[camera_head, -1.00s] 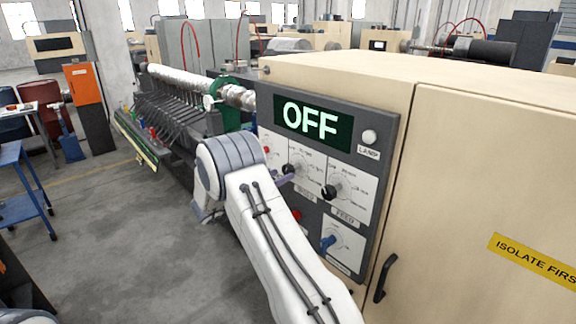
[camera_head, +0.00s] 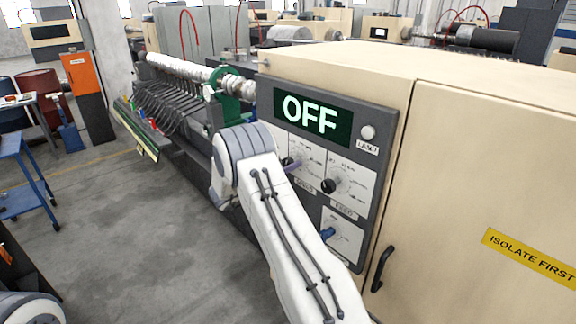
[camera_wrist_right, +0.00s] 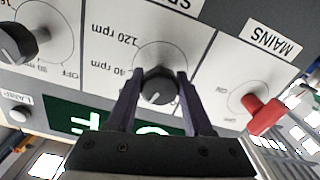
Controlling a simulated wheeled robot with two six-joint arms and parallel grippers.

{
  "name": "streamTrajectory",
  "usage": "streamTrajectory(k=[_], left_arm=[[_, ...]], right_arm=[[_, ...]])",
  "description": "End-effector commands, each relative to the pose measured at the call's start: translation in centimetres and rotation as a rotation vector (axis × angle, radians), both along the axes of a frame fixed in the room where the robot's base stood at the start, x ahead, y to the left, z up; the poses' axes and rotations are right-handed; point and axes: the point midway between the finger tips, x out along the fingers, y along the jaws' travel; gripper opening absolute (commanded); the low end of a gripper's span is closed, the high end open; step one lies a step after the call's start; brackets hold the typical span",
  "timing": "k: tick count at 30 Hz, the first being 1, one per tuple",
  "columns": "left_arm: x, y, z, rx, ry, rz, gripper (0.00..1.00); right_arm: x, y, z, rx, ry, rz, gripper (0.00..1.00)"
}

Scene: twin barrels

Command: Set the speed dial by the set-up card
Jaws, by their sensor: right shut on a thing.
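The speed dial (camera_wrist_right: 158,85) has a black knob on a white plate, upside down in the right wrist view. Labels there read 120 rpm and what looks like 40 rpm. My right gripper (camera_wrist_right: 160,92) is shut on this knob, one finger on each side. In the head view the knob (camera_head: 287,161) shows small beside my right gripper (camera_head: 293,166), and my arm hides part of the panel. I cannot read its pointer surely. The display (camera_head: 312,117) reads OFF. No set-up card can be made out. My left gripper is out of view.
The feed dial (camera_head: 327,185) is right of the speed dial in the head view, with a blue knob (camera_head: 328,233) below. The red mains knob (camera_wrist_right: 264,114) is beside the speed dial in the wrist view. A lamp (camera_head: 368,132) and door handle (camera_head: 383,269) stick out.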

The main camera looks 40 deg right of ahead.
Motion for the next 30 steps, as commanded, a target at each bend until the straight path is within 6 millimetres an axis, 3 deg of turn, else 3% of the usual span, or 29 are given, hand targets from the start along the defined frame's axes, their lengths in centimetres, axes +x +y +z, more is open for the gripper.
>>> streamTrajectory(k=[11,30], left_arm=[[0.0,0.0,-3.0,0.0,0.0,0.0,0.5],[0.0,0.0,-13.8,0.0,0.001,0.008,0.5]], right_arm=[[0.1,0.1,-0.5,0.011,-0.134,0.001,0.0],[0.2,0.1,-0.7,0.056,-0.721,0.001,0.0]])
